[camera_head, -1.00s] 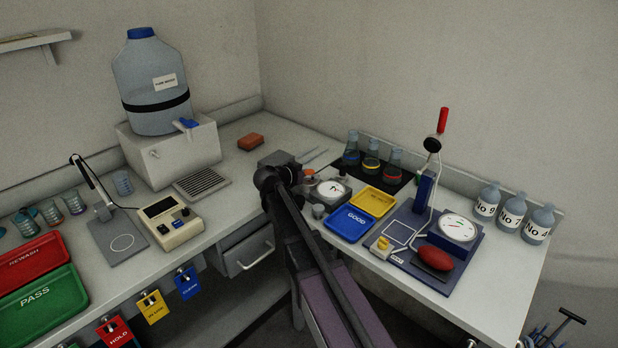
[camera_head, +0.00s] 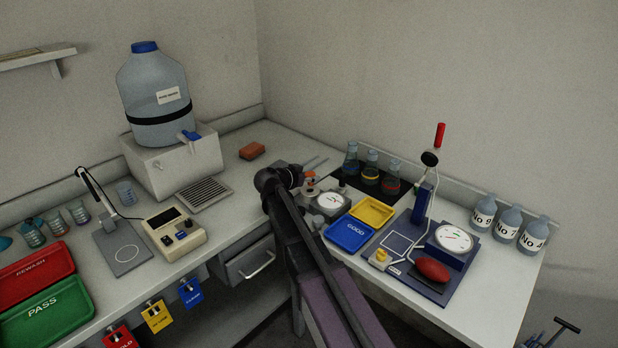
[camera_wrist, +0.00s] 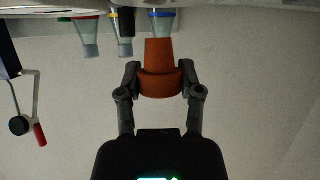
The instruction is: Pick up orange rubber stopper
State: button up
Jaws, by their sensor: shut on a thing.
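The orange rubber stopper (camera_wrist: 160,82) is held between the two fingers of my gripper (camera_wrist: 160,78) in the wrist view, one finger on each side of its wide end. Its narrow end points to the top of that upside-down picture, overlapping the mouth of a blue-banded flask (camera_wrist: 161,23) behind it. I cannot tell the gap between them. No surface shows touching the stopper. In the head view a small orange patch shows just right of my wrist, and my arm hides most of the gripper.
Flasks with coloured bands (camera_head: 371,169) stand on a black mat behind the gripper. An orange-brown block (camera_head: 252,151) lies on the open bench at the back left.

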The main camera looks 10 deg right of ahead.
jog(key=s+r+p, duration=0.1)
jog(key=s, duration=1.5)
jog(key=shift+r, duration=0.2)
notch_tip(320, 180, up, 6)
jog(key=p, duration=0.6)
jog(key=shift+r, duration=0.2)
dwell(0.5)
